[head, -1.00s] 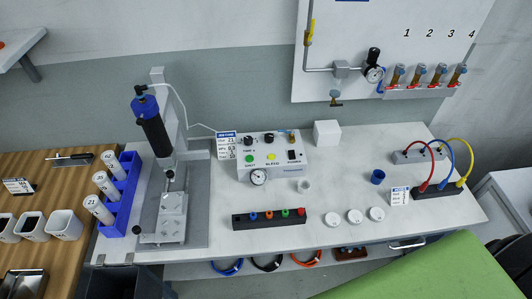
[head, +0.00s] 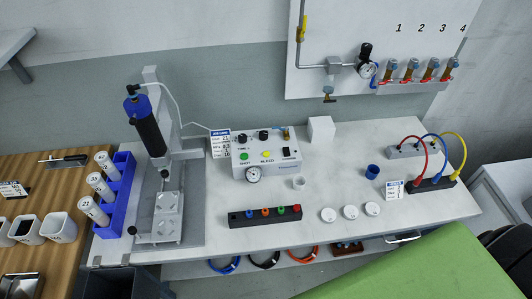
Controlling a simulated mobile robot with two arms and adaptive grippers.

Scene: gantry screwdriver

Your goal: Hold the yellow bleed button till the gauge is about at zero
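The control box (head: 266,158) is a light grey unit near the middle of the white bench. On its sloped front sit a green button, the yellow bleed button (head: 266,154) to its right, and a black switch (head: 290,152). The round gauge (head: 253,174) is on the lower left of the box front; its needle is too small to read. Nothing touches the yellow button. Neither of my grippers shows in the head view.
A dispensing stand with a black syringe barrel (head: 150,137) stands left of the box. A black rack (head: 264,216) with coloured fittings lies in front. Several white caps lie to the right. A white cube (head: 321,130) and blue cup (head: 372,172) stand nearby. Green surface (head: 430,265) fills the lower right.

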